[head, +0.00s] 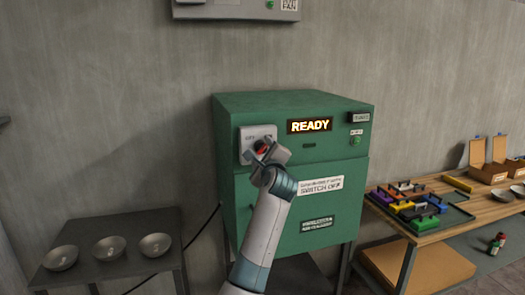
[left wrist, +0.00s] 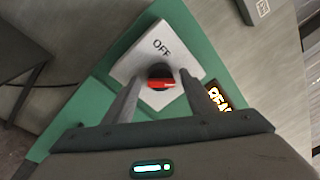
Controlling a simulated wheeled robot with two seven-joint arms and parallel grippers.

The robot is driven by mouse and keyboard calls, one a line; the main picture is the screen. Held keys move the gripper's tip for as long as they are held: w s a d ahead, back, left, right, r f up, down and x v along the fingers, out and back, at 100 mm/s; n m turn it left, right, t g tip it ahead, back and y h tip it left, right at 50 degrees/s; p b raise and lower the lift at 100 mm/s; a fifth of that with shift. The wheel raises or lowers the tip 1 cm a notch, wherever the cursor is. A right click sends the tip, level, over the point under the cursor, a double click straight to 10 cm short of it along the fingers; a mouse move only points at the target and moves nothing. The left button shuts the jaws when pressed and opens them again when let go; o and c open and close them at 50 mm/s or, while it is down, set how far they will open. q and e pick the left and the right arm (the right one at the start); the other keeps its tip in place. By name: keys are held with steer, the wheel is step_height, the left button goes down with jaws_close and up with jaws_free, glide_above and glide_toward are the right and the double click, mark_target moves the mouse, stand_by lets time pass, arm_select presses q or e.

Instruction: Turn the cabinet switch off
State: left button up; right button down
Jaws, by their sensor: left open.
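The green cabinet (head: 290,220) stands against the wall with a lit sign (head: 310,125) reading READY. Its switch is a red and black rotary knob (left wrist: 161,84) on a light plate (head: 245,151), with OFF printed above it in the left wrist view. My left gripper (head: 265,150) is in front of the plate and partly hides the knob in the head view. In the left wrist view the left gripper (left wrist: 153,92) is open, its fingers on either side of the knob. I cannot tell whether they touch it. My right gripper is not in view.
A dark table (head: 100,263) with three metal bowls (head: 109,247) stands at the left. A wooden bench (head: 440,232) with colourful trays (head: 410,205) and boxes (head: 488,172) stands at the right. A grey wall box (head: 235,9) hangs above the cabinet.

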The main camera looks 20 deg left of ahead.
arm_select(q)
steer(key=c, duration=1)
steer(key=shift+c, duration=0.2)
